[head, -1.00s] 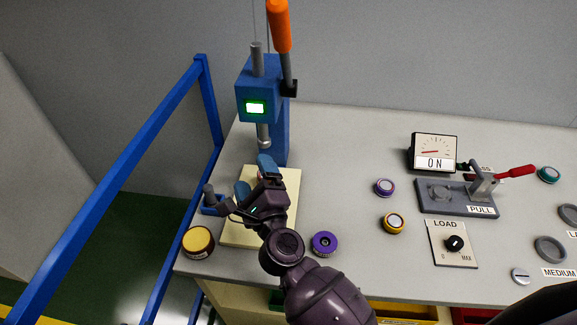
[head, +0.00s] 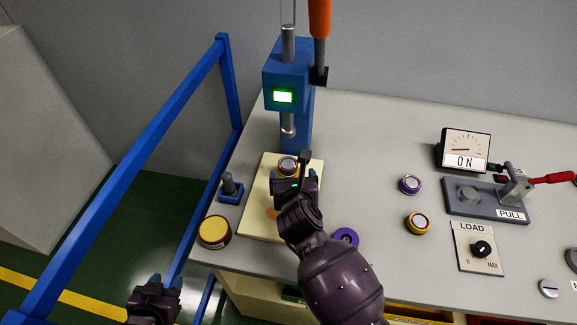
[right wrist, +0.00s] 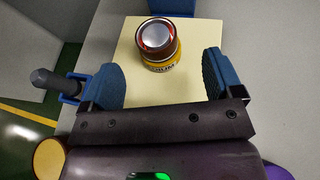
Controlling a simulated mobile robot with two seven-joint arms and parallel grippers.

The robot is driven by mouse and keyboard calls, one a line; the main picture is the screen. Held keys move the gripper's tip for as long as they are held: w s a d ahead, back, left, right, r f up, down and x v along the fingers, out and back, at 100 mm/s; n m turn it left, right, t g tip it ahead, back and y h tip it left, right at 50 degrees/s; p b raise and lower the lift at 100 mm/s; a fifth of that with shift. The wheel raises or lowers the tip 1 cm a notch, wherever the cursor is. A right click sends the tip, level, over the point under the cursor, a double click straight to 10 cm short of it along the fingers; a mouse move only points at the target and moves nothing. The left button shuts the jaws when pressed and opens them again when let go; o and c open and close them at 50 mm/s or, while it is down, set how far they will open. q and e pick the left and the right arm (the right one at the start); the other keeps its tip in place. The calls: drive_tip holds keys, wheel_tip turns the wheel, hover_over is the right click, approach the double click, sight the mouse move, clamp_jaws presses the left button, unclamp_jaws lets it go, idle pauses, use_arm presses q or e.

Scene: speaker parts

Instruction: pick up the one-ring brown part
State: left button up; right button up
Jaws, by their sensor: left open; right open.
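A round part with a brown-red rim and silver top (head: 288,164) sits on a yellow part on the cream pad under the press. In the right wrist view, this brown-rimmed part (right wrist: 158,37) rests on the yellow part (right wrist: 163,66), which bears partly readable lettering. I cannot count its rings. My right gripper (head: 296,178) is open over the pad, just in front of the stack. In the right wrist view its blue fingers (right wrist: 160,78) are wide apart, with the stack beyond and between them, not gripped. My left gripper (head: 153,296) is open at the lower left, off the table.
The blue press (head: 287,82) stands behind the pad (head: 259,197). A brown jar-like cylinder with a yellow top (head: 214,231) and a small lever (head: 228,184) are left of it. A purple part (head: 346,237) is right. A blue rail (head: 142,152) borders the table's left side.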

sight(288, 164)
drive_tip(key=shift+a+b+x, duration=0.15)
drive_tip(key=shift+b+x, duration=0.1)
drive_tip(key=shift+x, duration=1.5)
drive_tip(key=shift+a+b+x, duration=0.1)
drive_tip(key=shift+b+x, duration=0.1)
drive_tip(key=shift+x, duration=1.6)
drive_tip(key=shift+r, duration=0.1)
drive_tip(key=c, duration=1.3)
drive_tip(key=shift+r, duration=0.55)
wheel_tip(288, 164, up, 2)
drive_tip(key=shift+r+p, duration=0.25)
drive_tip(key=shift+p, duration=0.15)
drive_tip(key=s, duration=1.2)
drive_tip(key=s+d, duration=0.1)
drive_tip(key=s, duration=0.5)
drive_tip(key=shift+d, duration=0.1)
